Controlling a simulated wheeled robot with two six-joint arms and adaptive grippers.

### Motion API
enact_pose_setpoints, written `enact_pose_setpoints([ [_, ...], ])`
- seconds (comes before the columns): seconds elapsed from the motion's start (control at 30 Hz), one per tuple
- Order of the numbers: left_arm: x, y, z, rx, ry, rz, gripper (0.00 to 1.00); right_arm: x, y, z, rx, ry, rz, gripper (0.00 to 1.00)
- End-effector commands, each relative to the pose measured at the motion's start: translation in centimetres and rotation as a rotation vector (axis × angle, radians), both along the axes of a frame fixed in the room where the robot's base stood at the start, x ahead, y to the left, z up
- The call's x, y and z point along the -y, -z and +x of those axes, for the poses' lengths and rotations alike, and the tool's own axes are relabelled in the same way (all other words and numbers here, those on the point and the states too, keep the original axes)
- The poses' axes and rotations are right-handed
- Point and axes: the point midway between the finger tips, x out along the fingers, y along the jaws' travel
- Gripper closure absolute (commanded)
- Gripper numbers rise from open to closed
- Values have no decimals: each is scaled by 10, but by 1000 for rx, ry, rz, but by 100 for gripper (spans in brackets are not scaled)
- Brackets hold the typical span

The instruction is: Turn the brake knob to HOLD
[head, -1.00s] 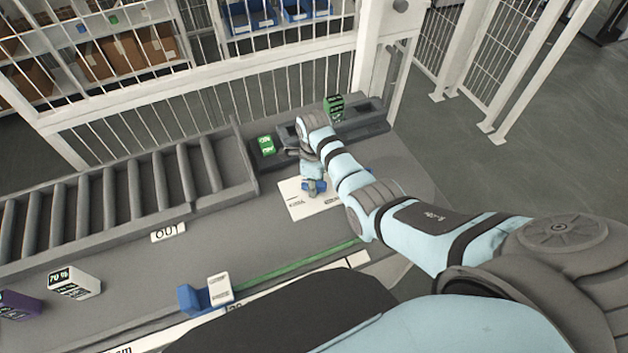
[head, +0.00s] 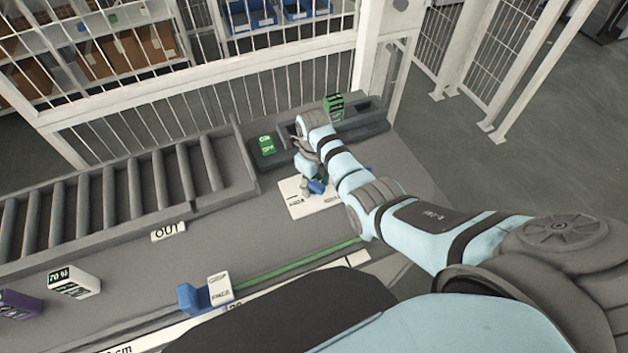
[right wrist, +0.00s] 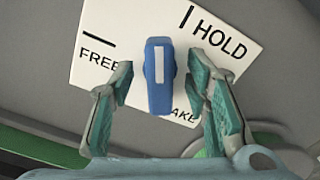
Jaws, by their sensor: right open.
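The blue knob (head: 317,187) with a white stripe stands on a white plate (head: 297,209). In the right wrist view the plate (right wrist: 225,62) reads FREE and HOLD, each with a black tick, with a third word partly hidden. There the knob (right wrist: 159,98) points straight up, between the two ticks and closer to the HOLD tick. My right gripper (right wrist: 157,78) is open, with one teal-padded finger on each side of the knob and a visible gap on both sides. In the head view my arm partly covers the plate. My left gripper is out of view.
A green box (head: 266,146) and another green box (head: 334,105) sit in dark trays behind the plate. A roller conveyor (head: 120,190) lies left, with a white fence behind. A blue slider (head: 206,293) sits at the front by a green strip (head: 300,261).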

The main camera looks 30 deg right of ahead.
Motion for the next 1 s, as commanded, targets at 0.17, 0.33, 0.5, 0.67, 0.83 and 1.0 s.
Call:
enact_pose_setpoints([
  [0.17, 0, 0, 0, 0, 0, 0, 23, 0, -1, 0, 1, 0, 0, 57],
  [0.33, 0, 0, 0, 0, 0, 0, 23, 0, -20, 1, 3, 0, 0, 57],
  [0.5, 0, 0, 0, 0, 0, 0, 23, 0, -46, 1, 3, 0, 0, 57],
  [0.67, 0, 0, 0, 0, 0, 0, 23, 0, -70, 1, 3, 0, 0, 57],
  [0.83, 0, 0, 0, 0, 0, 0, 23, 0, -88, 0, 1, 0, -1, 57],
  [1.0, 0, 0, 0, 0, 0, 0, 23, 0, -91, 0, 0, 0, 0, 57],
])
